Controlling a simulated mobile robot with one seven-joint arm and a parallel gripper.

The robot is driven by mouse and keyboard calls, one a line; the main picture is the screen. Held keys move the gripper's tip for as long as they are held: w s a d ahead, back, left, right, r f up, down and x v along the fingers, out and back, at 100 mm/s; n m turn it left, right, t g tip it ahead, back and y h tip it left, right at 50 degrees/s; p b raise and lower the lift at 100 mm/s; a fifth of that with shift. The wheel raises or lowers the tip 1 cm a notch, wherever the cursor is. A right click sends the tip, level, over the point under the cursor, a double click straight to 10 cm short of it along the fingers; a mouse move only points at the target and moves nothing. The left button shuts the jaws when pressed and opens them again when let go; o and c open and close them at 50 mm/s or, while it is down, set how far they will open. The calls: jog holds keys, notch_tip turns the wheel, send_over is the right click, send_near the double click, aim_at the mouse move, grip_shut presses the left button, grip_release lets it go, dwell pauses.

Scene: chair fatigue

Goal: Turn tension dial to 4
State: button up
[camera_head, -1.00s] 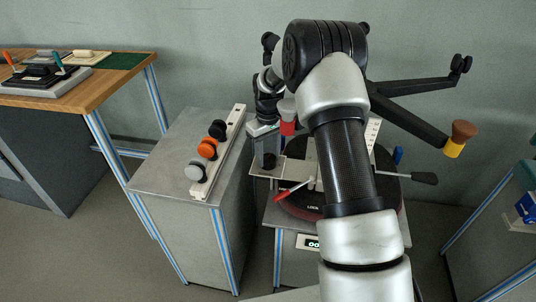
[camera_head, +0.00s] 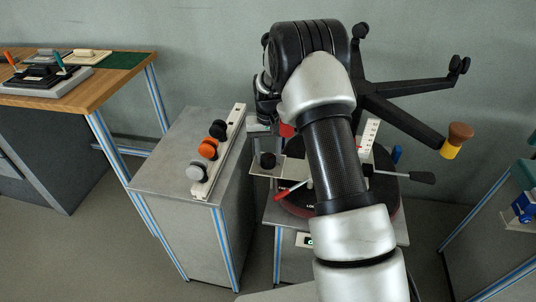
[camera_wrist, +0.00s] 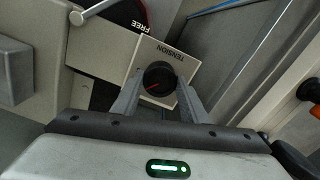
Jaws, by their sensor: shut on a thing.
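The tension dial (camera_wrist: 158,77) is a round black knob with a red pointer line, on a pale plate (camera_wrist: 141,57) printed TENSION. In the wrist view the pointer slants toward the lower left; I cannot read any numbers. My gripper (camera_wrist: 158,88) is shut on the dial, one finger on each side of it. In the head view the dial (camera_head: 268,160) shows as a dark knob on the pale plate at the left of the round fixture, and my arm hides much of that area.
A red-tipped lever (camera_head: 291,190) and a black-handled lever (camera_head: 408,176) stick out from the fixture. Chair base legs (camera_head: 405,115) reach up to the right. A grey cabinet (camera_head: 165,165) at left carries a strip with grey, orange and black knobs. A display below is mostly hidden.

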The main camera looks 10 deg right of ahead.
aim_at(268, 157)
dwell(0.3)
jog(key=o, duration=1.1)
notch_tip(268, 157, up, 18)
jog(key=p, duration=0.3)
jog(key=shift+f, duration=0.25)
